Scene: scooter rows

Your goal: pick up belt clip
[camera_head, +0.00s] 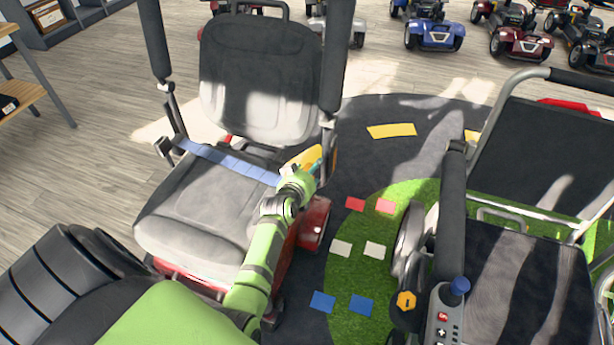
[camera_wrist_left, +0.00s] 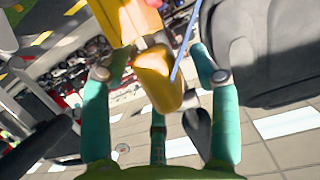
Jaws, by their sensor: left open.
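A yellow piece, seemingly the belt clip (camera_head: 301,157), shows beside the right side of the grey scooter seat (camera_head: 205,205), partly hidden by my left gripper (camera_head: 313,171). A blue belt (camera_head: 232,164) runs across the seat toward it. In the left wrist view the yellow clip (camera_wrist_left: 157,80) has a rounded end between the spread teal fingers of my left gripper (camera_wrist_left: 158,100). A thin blue edge (camera_wrist_left: 184,45), perhaps the belt, passes beside it. The fingers are open, and I cannot tell whether any touches the clip. My right gripper is not in view.
A dark wheelchair-like seat (camera_head: 510,285) with a joystick panel (camera_head: 447,318) stands at right. Upright black armrests (camera_head: 337,60) flank the scooter seat. Coloured cards lie on the green mat (camera_head: 350,265). Several scooters (camera_head: 433,32) stand at the back.

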